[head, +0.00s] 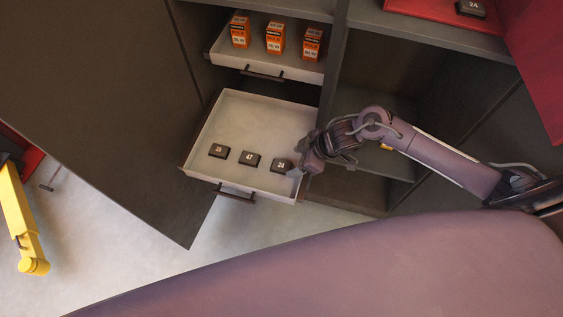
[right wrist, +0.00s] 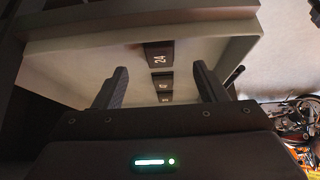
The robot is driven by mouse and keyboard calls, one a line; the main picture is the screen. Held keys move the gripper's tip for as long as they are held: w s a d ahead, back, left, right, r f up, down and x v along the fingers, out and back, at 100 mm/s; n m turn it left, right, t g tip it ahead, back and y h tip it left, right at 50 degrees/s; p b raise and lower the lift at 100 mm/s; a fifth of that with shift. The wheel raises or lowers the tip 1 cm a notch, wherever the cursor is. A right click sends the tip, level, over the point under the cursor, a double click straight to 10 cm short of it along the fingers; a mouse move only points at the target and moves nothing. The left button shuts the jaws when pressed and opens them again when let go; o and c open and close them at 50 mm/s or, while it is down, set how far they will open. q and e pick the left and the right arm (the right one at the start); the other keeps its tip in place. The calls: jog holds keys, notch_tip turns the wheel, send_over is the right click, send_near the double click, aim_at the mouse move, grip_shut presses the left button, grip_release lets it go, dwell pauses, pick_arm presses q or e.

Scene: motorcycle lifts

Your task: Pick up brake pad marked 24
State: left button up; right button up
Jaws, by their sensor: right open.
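The brake pad marked 24 (head: 281,166) is a small dark block with a white number. It lies at the right end of a row of three pads in the open lower drawer (head: 257,108). My right gripper (head: 303,163) is just right of this pad, at the drawer's right side. Another dark pad marked 24 (head: 472,8) lies on a red surface at top right. My left gripper is not in view.
Pad 47 (head: 249,158) and a third pad (head: 219,151) lie left of pad 24. An open upper drawer (head: 290,65) holds three orange boxes (head: 274,38). Drawer walls and a cabinet compartment (head: 375,75) are close to my right arm. A yellow part (head: 18,215) stands far left.

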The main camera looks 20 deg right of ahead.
aim_at(283, 166)
jog(key=x, duration=0.2)
jog(key=shift+w+a+f, duration=0.15)
jog(key=shift+w+a, duration=0.05)
jog(key=shift+a, duration=0.1)
jog(key=x, duration=0.2)
jog(key=shift+w+a+f+b, duration=0.15)
jog(key=shift+f+b, duration=0.1)
jog(key=shift+b, duration=0.05)
jog(key=c, duration=1.1)
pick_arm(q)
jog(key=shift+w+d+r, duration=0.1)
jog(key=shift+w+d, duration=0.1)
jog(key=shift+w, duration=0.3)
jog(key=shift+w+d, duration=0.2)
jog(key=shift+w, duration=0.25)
pick_arm(e)
jog(key=shift+c, duration=0.2)
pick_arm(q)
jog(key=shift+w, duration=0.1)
